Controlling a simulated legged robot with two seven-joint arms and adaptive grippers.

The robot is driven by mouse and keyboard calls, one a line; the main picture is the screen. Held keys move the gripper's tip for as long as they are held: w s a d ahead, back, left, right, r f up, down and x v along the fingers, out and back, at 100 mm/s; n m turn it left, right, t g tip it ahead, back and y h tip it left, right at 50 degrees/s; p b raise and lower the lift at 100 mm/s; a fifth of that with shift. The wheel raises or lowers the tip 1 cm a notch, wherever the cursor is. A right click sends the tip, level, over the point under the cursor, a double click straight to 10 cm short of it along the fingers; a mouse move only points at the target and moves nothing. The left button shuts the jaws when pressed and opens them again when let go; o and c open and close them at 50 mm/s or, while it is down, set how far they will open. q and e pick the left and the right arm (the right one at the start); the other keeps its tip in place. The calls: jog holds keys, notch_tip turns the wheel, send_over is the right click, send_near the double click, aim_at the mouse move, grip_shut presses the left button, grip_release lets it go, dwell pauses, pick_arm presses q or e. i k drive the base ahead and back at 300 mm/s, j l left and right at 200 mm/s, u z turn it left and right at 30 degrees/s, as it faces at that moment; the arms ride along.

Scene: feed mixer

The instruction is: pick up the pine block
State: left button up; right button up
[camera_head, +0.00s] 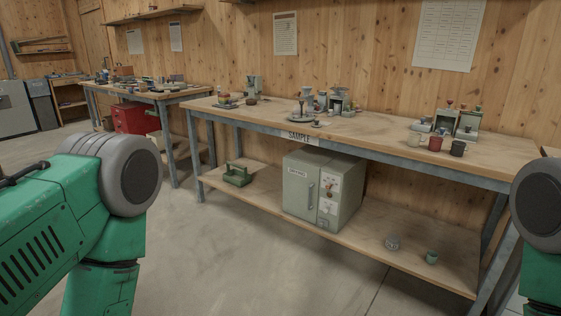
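I cannot make out a pine block for certain in the head view. The workbench (375,133) carries several small items, and none of them is clear enough to name as the block. A second bench (165,95) farther back on the left also holds many small objects, too small to tell apart. My green arms show at the left and right edges, but neither gripper is in view.
A grey-green cabinet (302,187) and a green tote (237,175) stand on the workbench's lower shelf (365,240). Two small cups sit at the shelf's right. A red drawer unit (130,118) stands under the far bench. The concrete floor (200,250) in front is clear.

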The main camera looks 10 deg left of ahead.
aim_at(143, 86)
jog(key=i+u, duration=0.5)
jog(key=u, duration=0.2)
jog(key=i+u, duration=0.25)
jog(key=u, duration=0.15)
jog(key=i+j+u, duration=0.2)
jog(key=i+u, duration=0.25)
jog(key=i, duration=0.3)
jog(key=i+u, duration=0.5)
jog(key=i, duration=0.3)
jog(key=i+z, duration=0.15)
jog(key=i, duration=0.5)
jog(key=i+z, duration=0.15)
jog(key=i, duration=0.5)
jog(key=i+j+z, duration=0.15)
jog(key=i, duration=0.5)
jog(key=i+z, duration=0.3)
jog(key=i, duration=0.2)
jog(key=i+j+z, duration=0.1)
jog(key=i+z, duration=0.15)
jog(key=i, duration=0.3)
jog(key=i+j+z, duration=0.15)
jog(key=i+z, duration=0.15)
jog(key=i, duration=0.2)
jog(key=i+j+z, duration=0.3)
jog(key=i, duration=0.2)
